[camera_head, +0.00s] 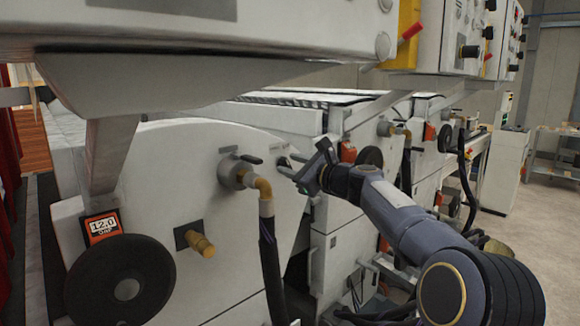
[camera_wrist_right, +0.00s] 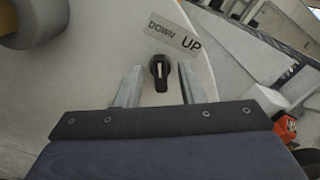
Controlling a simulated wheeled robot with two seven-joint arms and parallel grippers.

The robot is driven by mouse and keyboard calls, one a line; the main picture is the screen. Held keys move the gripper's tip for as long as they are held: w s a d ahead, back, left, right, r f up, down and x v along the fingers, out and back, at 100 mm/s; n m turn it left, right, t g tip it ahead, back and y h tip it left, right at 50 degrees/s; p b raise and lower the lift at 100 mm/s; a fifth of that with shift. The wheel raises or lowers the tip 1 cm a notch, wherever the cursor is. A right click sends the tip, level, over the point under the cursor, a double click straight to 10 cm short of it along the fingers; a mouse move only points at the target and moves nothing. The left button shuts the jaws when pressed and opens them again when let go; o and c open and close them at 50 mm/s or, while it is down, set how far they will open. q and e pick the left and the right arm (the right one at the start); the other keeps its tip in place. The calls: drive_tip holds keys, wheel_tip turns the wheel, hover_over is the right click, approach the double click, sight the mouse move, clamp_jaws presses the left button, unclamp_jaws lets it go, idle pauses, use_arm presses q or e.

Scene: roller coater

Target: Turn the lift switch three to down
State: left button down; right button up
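The lift switch (camera_wrist_right: 159,72) is a small black rotary knob with a light pointer line, on a white machine panel. A label plate (camera_wrist_right: 173,36) reading DOWN and UP sits just above it. In the wrist view the knob stands between the two fingers of my right gripper (camera_wrist_right: 157,82), which are open with a gap on both sides of it. In the head view my right gripper (camera_head: 294,170) reaches the right edge of the white side panel, where the switch (camera_head: 283,161) is small and partly hidden. My left gripper is not in view.
A pipe fitting with a brass elbow (camera_head: 262,188) and black hose stands left of my gripper. A large black handwheel (camera_head: 120,280) with a 12.0 counter (camera_head: 102,227) is at lower left. A white overhead beam (camera_head: 190,75) crosses above.

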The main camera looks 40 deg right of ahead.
drive_tip(key=s+b, duration=0.1)
drive_tip(key=s, duration=0.5)
drive_tip(key=shift+s+d, duration=0.3)
drive_tip(key=shift+s, duration=0.1)
drive_tip(key=shift+f, duration=0.1)
